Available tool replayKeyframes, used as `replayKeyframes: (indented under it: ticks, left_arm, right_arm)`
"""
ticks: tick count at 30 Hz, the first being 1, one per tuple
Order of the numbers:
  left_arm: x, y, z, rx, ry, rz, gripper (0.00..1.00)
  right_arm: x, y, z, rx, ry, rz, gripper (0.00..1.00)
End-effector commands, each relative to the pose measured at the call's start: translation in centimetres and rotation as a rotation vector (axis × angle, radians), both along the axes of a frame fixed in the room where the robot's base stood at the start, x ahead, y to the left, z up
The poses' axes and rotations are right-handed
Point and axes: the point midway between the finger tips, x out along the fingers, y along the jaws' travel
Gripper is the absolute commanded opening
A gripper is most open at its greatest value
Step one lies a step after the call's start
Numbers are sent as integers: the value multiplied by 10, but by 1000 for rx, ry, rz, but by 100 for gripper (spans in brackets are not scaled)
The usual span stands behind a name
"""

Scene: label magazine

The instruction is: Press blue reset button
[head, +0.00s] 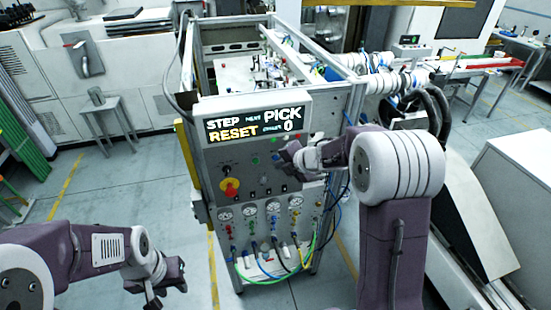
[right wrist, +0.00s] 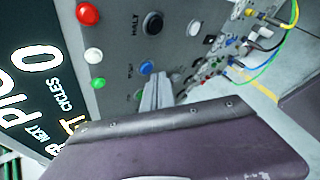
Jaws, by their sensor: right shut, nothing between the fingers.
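The control panel (head: 237,165) faces me on the front of the machine frame, below a display reading STEP, RESET, PICK and 0. The blue button (right wrist: 147,67) shows in the right wrist view, close to the tips of my right gripper (right wrist: 157,88). I cannot tell whether they touch. In the head view my right gripper (head: 284,155) is in front of the panel's upper right and covers that part, so the blue button cannot be made out there. The right gripper is shut and empty. My left gripper (head: 167,291) hangs low at left, away from the panel; its finger opening is unclear.
A red button (right wrist: 88,13), a black button (right wrist: 153,23) and a white button (right wrist: 193,27) sit near the blue one. A red-and-yellow emergency stop (head: 230,187) is at the panel's left. Gauges and hoses (head: 265,262) are below.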

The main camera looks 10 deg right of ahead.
Motion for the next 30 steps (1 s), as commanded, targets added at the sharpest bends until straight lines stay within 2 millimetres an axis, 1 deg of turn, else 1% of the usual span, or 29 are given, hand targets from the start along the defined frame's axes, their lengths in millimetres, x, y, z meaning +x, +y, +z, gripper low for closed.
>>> replayKeyframes:
  ticks: [3, 13, 30]
  left_arm:
    - [0, 0, 5, 0, 0, 0, 36]
    - [0, 0, 4, 0, 0, 0, 36]
    - [0, 0, 9, 0, 0, 0, 36]
  right_arm:
    - [4, 0, 1, 1, 2, 0, 0]
    - [6, 0, 0, 0, 0, 0, 0]
    - [12, 0, 0, 1, 2, 0, 0]
